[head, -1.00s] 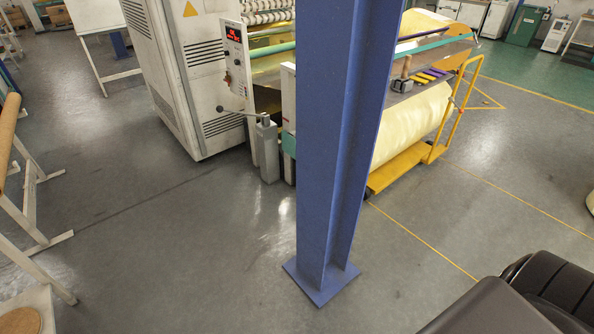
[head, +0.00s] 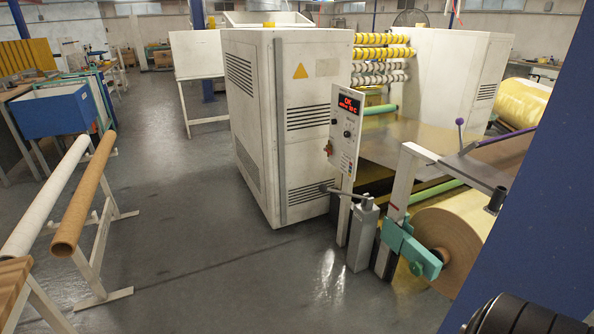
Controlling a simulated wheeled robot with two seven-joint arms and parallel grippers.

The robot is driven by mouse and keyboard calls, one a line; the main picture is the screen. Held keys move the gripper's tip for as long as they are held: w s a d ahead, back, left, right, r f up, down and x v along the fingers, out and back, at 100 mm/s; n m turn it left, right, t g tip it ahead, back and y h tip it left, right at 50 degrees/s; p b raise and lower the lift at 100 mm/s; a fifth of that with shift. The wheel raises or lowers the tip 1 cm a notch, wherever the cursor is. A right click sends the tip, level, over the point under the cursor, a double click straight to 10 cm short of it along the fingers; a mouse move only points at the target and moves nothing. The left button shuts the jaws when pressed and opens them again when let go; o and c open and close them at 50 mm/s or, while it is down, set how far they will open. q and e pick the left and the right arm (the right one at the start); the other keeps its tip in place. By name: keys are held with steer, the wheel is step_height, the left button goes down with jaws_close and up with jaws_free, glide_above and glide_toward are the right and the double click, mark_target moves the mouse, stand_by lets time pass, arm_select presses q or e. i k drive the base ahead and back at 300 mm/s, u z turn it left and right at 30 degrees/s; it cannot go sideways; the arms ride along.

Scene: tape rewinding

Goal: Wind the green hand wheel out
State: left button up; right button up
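I cannot clearly make out a green hand wheel in the head view. A teal-green bracket (head: 408,247) sits at the end of the large paper roll (head: 455,222), with a small rounded green part (head: 416,268) at its lower edge; I cannot tell what that part is. The white rewinding machine (head: 290,120) stands behind. Neither of my grippers is in view. A black part of my own body shows at the lower right.
A blue column (head: 545,220) blocks the right side. Two long tubes, one white (head: 45,195) and one brown (head: 85,195), lie on a rack at the left. The grey floor (head: 215,275) between rack and machine is clear.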

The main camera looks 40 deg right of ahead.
mark_target(416, 269)
steer(key=i, duration=1.95)
steer(key=z, duration=1.05)
steer(key=i, duration=1)
steer(key=z, duration=1.35)
steer(key=i, duration=0.45)
steer(key=z, duration=0.35)
